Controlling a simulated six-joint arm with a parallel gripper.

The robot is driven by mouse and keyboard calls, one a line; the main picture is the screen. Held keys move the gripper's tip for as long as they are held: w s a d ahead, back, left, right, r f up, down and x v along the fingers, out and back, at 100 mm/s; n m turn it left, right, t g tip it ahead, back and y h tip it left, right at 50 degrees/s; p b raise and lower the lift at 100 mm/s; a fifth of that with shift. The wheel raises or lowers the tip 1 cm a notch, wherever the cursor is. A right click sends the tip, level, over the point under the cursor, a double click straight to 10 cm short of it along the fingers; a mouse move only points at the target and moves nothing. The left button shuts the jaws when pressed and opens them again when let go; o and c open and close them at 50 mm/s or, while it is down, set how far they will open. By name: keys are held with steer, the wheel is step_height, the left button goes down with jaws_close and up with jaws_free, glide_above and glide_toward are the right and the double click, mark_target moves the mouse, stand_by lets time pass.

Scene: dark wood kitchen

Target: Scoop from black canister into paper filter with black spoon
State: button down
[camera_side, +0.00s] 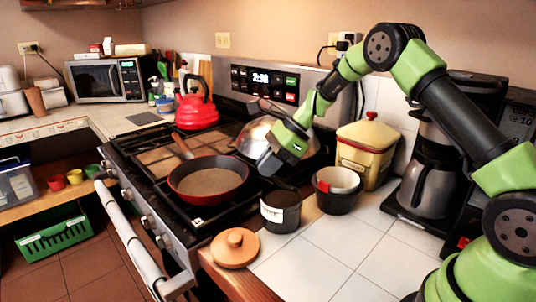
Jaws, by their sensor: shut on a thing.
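The black canister (281,213) with a white label stands open near the counter's left edge, beside the stove. The white paper filter (340,178) sits in a dark round holder (337,202) just right of and behind the canister. My gripper (268,164) is above and slightly left of the canister, over the stove's right side, tilted down. It is shut on the black spoon, which is hard to make out against the dark jaws and stove. The spoon's bowl and any contents cannot be told. The inside of the canister is too dark to read.
A round wooden lid (235,248) lies at the counter's front left edge. A yellow tin (367,150) and a coffee maker (432,178) stand behind and right of the filter. A frying pan (208,182) and red kettle (196,110) are on the stove. White tiles in front are clear.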

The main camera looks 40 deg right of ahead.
mark_target(275, 178)
step_height(275, 178, down, 3)
steer(key=shift+f, duration=0.15)
steer(key=shift+s+d+f, duration=0.25)
steer(key=shift+s+d, duration=0.15)
steer(key=shift+d, duration=0.3)
steer(key=shift+d+r, duration=0.1)
steer(key=shift+r, duration=0.15)
step_height(275, 178, up, 2)
steer(key=shift+r, duration=0.2)
steer(key=shift+w+a+r, duration=0.1)
steer(key=shift+a+r, duration=0.1)
steer(key=shift+r, duration=0.4)
steer(key=shift+w+a+r, duration=0.1)
steer(key=shift+a+r, duration=0.1)
steer(key=shift+r, duration=0.4)
steer(key=shift+w+a+r+g+h, duration=0.2)
steer(key=shift+a+r+g+h, duration=0.2)
steer(key=shift+h, duration=0.35)
steer(key=shift+w+a+r+g+h, duration=0.15)
steer(key=shift+a+r+g+h, duration=0.15)
steer(key=shift+g+h, duration=0.35)
steer(key=shift+d, duration=0.1)
